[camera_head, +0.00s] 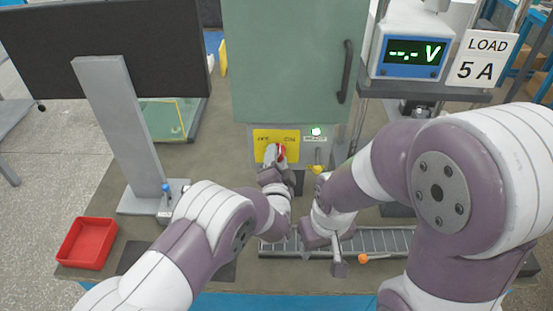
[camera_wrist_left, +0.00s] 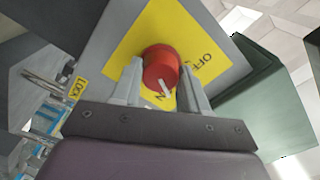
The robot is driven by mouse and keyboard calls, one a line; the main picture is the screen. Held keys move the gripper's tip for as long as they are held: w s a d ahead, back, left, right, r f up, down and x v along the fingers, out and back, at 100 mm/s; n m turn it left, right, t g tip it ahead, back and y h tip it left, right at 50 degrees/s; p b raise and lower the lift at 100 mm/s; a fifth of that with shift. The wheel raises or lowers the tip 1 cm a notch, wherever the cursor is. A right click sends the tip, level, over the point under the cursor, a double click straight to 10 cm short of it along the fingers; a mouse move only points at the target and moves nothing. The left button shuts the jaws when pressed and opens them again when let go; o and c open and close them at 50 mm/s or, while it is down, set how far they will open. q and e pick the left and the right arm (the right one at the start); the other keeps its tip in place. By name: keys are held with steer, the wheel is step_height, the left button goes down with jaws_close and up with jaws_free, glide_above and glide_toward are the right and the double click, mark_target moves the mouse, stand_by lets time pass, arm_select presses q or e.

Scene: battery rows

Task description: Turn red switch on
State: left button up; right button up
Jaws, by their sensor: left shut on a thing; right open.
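The red switch (camera_wrist_left: 160,68) is a round knob on a yellow plate (camera_wrist_left: 207,42) marked OFF and ON. In the left wrist view its white pointer line points toward the ON label. In the head view the red switch (camera_head: 281,152) shows on the panel below the green cabinet door. My left gripper (camera_wrist_left: 160,82) has its two fingers on either side of the knob and is shut on it. My right gripper (camera_head: 318,175) is open, just right of the left one, in front of the panel; its fingertips are small and partly hidden.
A green light (camera_head: 316,132) is lit on the panel. A roller conveyor (camera_head: 385,241) lies in front. A red tray (camera_head: 87,243) and a monitor stand (camera_head: 120,125) are at left.

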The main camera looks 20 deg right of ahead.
arm_select(q)
steer(key=shift+f+m, duration=0.1)
steer(key=shift+m, duration=1.7)
steer(key=o, duration=1.1)
steer(key=shift+c, duration=0.2)
steer(key=v, duration=1.2)
steer(key=shift+s+b, duration=0.4)
steer(key=shift+b, duration=0.05)
steer(key=shift+a, duration=0.1)
